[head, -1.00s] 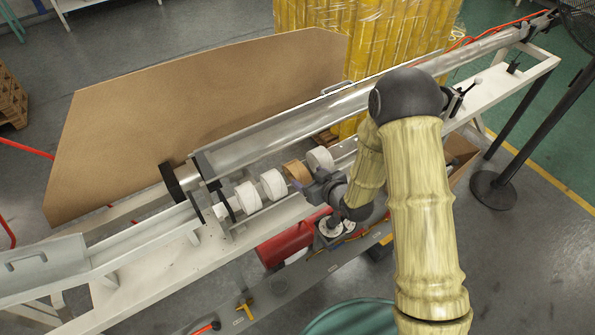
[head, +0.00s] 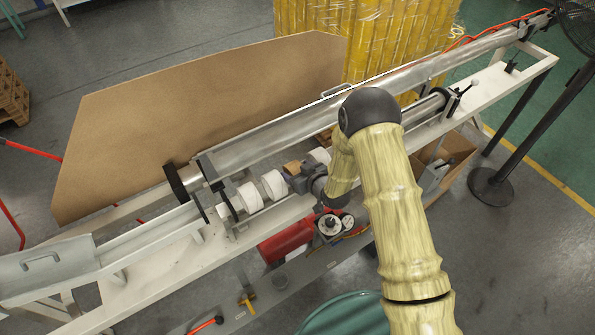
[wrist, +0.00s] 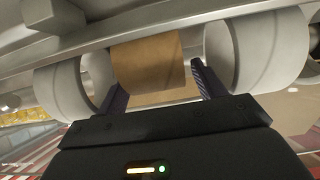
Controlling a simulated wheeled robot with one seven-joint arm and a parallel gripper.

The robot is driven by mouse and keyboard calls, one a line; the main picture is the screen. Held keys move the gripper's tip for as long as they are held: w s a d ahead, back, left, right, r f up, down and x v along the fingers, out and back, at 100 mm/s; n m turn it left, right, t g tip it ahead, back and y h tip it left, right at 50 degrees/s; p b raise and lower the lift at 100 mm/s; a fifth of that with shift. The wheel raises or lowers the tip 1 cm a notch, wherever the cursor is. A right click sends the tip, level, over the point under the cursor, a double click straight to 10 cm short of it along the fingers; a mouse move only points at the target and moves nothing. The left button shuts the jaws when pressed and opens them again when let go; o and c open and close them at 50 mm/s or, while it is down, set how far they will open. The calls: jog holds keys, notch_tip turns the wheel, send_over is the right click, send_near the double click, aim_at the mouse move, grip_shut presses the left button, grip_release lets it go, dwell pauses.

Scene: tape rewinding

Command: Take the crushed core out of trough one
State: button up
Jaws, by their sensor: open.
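A brown cardboard core (head: 292,167) sits in a row between white tape rolls on the near side of the machine, partly hidden by my gripper in the head view. The core also shows in the wrist view (wrist: 148,62), between two white rolls. I cannot tell how crushed it is. My gripper (wrist: 160,85) is open, with one dark finger at each side of the core, near the gaps to the rolls. In the head view my gripper (head: 300,180) is at the row. Which trough is trough one I cannot tell.
White rolls stand close beside the core, one at the left (wrist: 68,90) and one at the right (wrist: 255,50). A long metal trough (head: 300,135) runs behind the row. A black bracket (head: 210,172) stands left. A red cylinder (head: 284,243) lies below the frame.

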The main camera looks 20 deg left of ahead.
jog(key=shift+x, duration=1.1)
jog(key=c, duration=1.1)
